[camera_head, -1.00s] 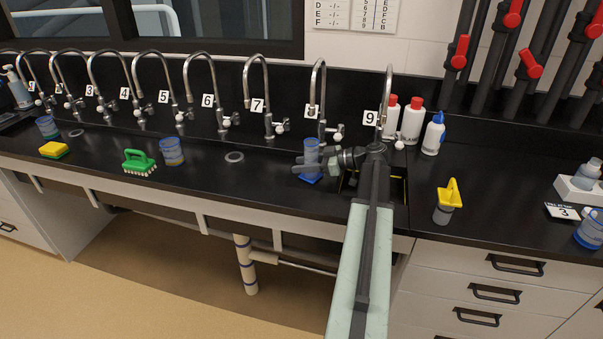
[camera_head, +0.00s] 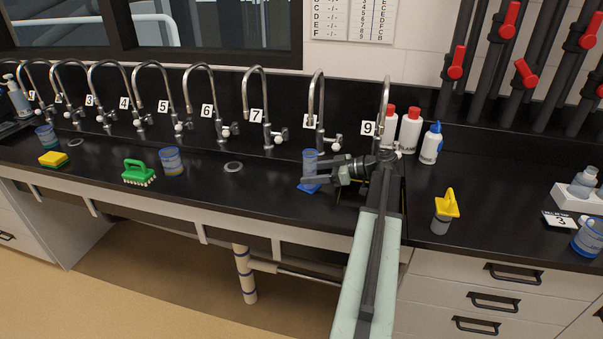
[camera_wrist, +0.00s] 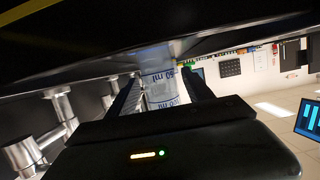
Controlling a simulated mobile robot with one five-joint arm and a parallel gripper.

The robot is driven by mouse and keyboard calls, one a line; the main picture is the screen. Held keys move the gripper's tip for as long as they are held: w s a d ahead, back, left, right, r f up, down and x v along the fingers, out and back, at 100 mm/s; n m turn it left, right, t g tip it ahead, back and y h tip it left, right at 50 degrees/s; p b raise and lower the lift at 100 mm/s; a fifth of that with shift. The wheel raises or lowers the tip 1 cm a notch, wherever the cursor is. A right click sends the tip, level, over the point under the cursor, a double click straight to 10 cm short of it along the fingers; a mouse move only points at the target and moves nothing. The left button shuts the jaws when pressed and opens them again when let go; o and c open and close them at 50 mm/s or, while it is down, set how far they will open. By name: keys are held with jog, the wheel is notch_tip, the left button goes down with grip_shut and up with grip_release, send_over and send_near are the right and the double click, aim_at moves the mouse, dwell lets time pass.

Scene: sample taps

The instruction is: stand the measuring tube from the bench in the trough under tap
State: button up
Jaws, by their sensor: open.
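The measuring tube (camera_head: 309,158) is a clear blue-tinted cylinder on a blue foot (camera_head: 308,188). It stands upright on the black bench near tap 8. My gripper (camera_head: 313,172) reaches in from the right, level with the tube. In the wrist view my gripper (camera_wrist: 160,92) is open, with the tube (camera_wrist: 160,88) and its blue scale marks showing between the two fingers. Whether a finger touches the tube cannot be told. My arm partly covers the dark, yellow-edged opening (camera_head: 397,190) below tap 9 (camera_head: 384,100).
Numbered taps line the back of the bench. Beakers (camera_head: 171,162), a green brush (camera_head: 138,173) and a sponge (camera_head: 53,158) stand to the left.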

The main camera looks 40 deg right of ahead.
jog(key=p+v, duration=0.2)
jog(key=v, duration=0.6)
jog(key=shift+s, duration=0.1)
jog(key=shift+r, duration=0.1)
